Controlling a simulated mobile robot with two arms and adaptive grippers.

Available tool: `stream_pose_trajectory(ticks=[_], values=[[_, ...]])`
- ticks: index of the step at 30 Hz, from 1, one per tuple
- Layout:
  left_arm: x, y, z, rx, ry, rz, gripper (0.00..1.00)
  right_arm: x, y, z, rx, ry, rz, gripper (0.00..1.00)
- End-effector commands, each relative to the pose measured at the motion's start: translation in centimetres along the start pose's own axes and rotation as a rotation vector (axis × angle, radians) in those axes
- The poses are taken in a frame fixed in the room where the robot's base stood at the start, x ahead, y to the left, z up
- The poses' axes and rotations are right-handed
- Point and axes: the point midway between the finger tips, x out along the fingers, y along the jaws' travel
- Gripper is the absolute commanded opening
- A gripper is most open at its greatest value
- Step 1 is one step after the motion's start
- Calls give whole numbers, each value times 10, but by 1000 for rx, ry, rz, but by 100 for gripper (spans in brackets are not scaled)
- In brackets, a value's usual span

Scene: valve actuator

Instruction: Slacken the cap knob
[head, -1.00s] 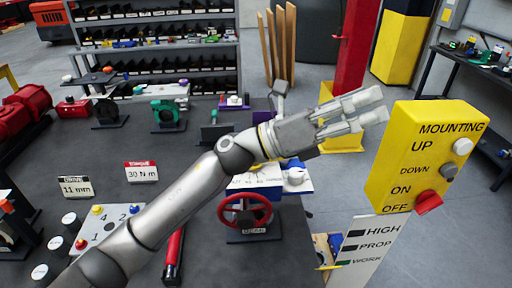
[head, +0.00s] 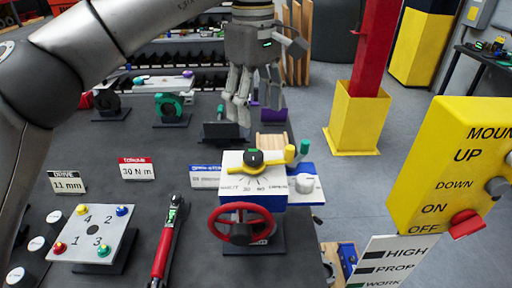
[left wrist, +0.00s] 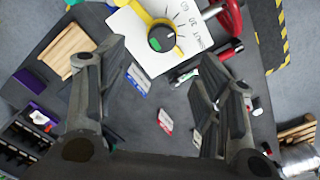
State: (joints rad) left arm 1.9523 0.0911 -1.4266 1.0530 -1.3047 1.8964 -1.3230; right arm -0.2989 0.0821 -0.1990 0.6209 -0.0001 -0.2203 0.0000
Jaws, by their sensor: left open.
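The valve actuator is a white-topped block with blue sides (head: 253,192). A red handwheel (head: 240,223) is on its front. On its top, a black round knob with a green mark (head: 253,158) sits on a yellow lever (head: 272,164) beside a printed scale. A white ribbed knob (head: 305,183) is on its right side; I cannot tell which knob is the cap knob. My left gripper (head: 255,106) is open and empty, pointing down above and behind the actuator, touching nothing. In the left wrist view, the black knob (left wrist: 161,39) lies ahead, between and beyond the fingers.
A numbered plate with coloured buttons (head: 90,232) and a red torque wrench (head: 165,245) are left of the actuator. A yellow switch box (head: 450,170) stands close on the right. A green ring-shaped part (head: 170,108) stands behind. A wooden piece (head: 271,141) lies just behind the actuator.

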Motion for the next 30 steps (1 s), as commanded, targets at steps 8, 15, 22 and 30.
stream_pose_trajectory(ticks=[8,15,22,30], values=[[27,-4,-4,-1,13,-11,61,-5,-6,2,1,-3,-7,46],[73,-4,-4,-3,10,-9,61,-16,-6,1,0,-4,-8,46],[99,-3,-4,-3,11,-7,61,-23,-6,0,0,-3,-7,46],[105,-3,-4,-4,11,-6,61,-23,-2,1,-1,-3,-3,46]])
